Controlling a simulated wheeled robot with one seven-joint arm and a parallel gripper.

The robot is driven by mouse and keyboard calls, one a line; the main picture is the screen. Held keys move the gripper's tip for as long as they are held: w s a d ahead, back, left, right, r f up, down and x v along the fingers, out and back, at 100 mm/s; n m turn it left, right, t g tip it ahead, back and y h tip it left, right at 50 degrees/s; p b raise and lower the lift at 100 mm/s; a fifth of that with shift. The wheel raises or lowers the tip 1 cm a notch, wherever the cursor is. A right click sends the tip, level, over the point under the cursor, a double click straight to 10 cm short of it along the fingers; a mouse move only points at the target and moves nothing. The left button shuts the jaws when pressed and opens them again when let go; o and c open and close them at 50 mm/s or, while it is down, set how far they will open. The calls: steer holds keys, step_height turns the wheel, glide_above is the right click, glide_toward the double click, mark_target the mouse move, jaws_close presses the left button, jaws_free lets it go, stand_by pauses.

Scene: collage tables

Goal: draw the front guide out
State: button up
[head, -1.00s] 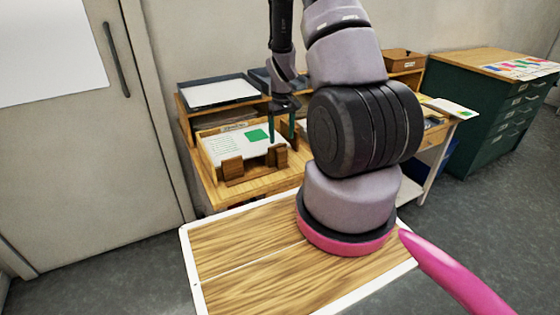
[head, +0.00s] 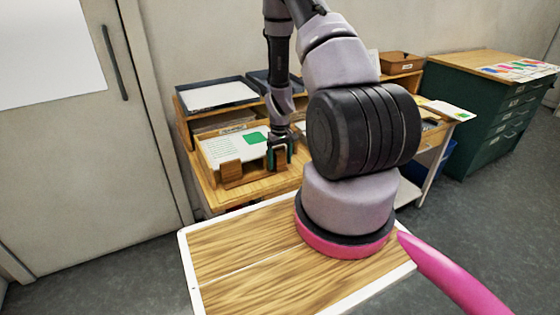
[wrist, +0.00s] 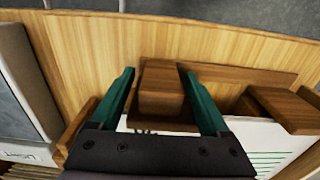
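The task's guide appears to be a dark wooden block (wrist: 160,88) at the open side of a wooden tray holding paper (head: 235,146). My gripper (head: 280,152) is lowered over this block in the head view and mostly hides it. In the wrist view, the two green fingers of my gripper (wrist: 156,85) stand apart on either side of the block. A narrow gap shows at the left finger; the right finger is very close to the block, and I cannot tell whether it touches. A second wooden block (head: 231,174) stands to the left along the same edge.
The paper carries a green patch and printed lines. The wooden table (head: 262,187) has a bare strip before the blocks. A dark tray with white paper (head: 217,94) sits on a shelf behind. A green cabinet (head: 490,119) stands at right.

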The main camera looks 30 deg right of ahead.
jaws_close()
stand_by(1.3)
